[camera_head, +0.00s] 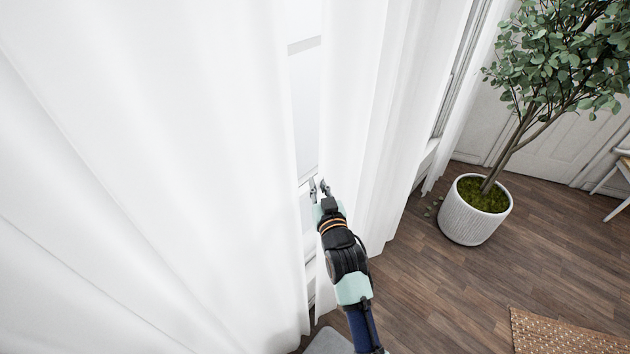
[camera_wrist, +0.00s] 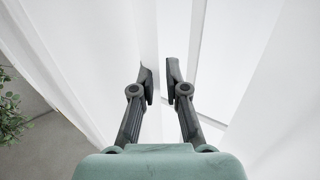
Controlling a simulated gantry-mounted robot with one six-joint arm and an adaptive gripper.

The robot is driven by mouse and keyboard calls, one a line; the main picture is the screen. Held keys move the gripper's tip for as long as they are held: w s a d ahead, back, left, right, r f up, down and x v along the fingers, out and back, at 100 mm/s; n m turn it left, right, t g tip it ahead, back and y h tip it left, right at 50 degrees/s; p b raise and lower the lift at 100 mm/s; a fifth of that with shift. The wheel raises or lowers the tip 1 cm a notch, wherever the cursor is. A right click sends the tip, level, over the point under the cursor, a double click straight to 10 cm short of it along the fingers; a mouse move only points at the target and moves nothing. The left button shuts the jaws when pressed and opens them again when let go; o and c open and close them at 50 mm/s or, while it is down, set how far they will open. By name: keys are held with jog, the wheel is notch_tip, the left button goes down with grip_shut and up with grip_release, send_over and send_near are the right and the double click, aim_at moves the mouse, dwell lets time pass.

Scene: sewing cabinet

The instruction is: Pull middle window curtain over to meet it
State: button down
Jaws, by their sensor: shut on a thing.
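A white curtain (camera_head: 360,120) hangs in folds in the middle of the head view, right of a narrow strip of bare window (camera_head: 304,95). A wider white curtain (camera_head: 150,150) fills the left of the head view, its near edge just left of that strip. My gripper (camera_head: 318,188) is at the left edge of the middle curtain, in the gap between the two. In the wrist view my gripper (camera_wrist: 160,75) has its fingers close together, shut on the edge of the middle curtain (camera_wrist: 110,50). The fabric between the fingertips is hard to make out.
A potted tree in a white ribbed pot (camera_head: 474,222) stands on the wood floor (camera_head: 450,290) at the right. A woven rug (camera_head: 560,335) lies at the lower right, and a grey item (camera_head: 328,342) at the bottom. The floor between pot and rug is clear.

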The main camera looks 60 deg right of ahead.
jog(key=c, duration=1.2)
grip_release()
jog(key=v, duration=1.2)
